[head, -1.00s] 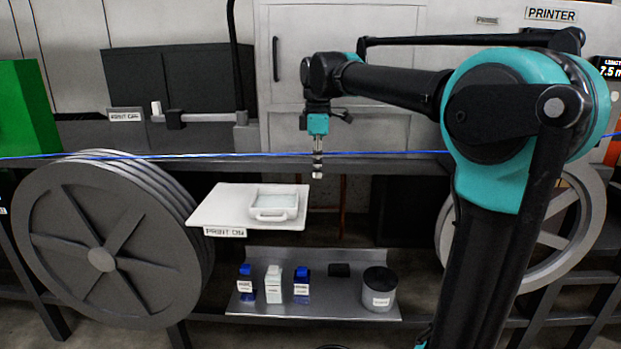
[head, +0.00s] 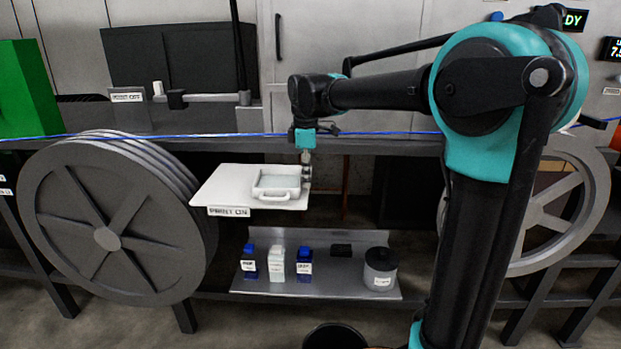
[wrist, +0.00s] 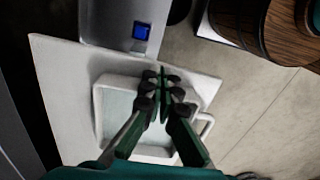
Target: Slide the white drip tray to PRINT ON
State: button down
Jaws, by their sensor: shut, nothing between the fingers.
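The white drip tray (head: 276,184) is a shallow rimmed tray with a pale inside and a front handle. It sits on the right part of a white board (head: 222,188), whose front label (head: 228,211) appears to read PRINT ON. My gripper (head: 306,186) is shut and empty, pointing down at the right end of the tray in the head view. In the wrist view my gripper (wrist: 163,80) overlaps the tray (wrist: 118,85) and hides part of its inside and rim. I cannot tell whether the fingers touch it.
A blue cable (head: 230,135) runs across behind my gripper. A large dark reel (head: 107,238) stands left of the board. A lower metal shelf (head: 330,288) holds small bottles and a grey canister (head: 380,268). Another label (head: 127,97), apparently PRINT OFF, is at the upper left.

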jog(key=a, duration=1.4)
jog(key=shift+a, duration=0.3)
